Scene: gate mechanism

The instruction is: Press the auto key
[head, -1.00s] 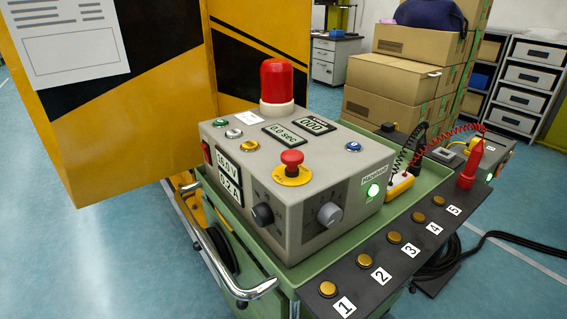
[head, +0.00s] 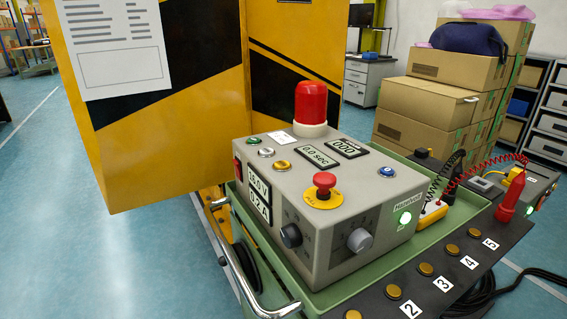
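A grey control box (head: 335,238) stands on a green cart in the head view. A red emergency stop (head: 324,182) sits on a yellow disc, and a red beacon (head: 310,103) rises at the back. The front has two knobs (head: 291,235) and a lit green button (head: 405,217). I cannot read which key is labelled auto. Neither of my grippers is in view.
A black strip with numbered brass buttons (head: 425,268) runs along the cart's right side. A red probe (head: 510,195) with a coiled cord stands there. A chrome handle (head: 240,270) is at the left. Yellow-black panels (head: 150,120) and cardboard boxes (head: 440,100) stand behind.

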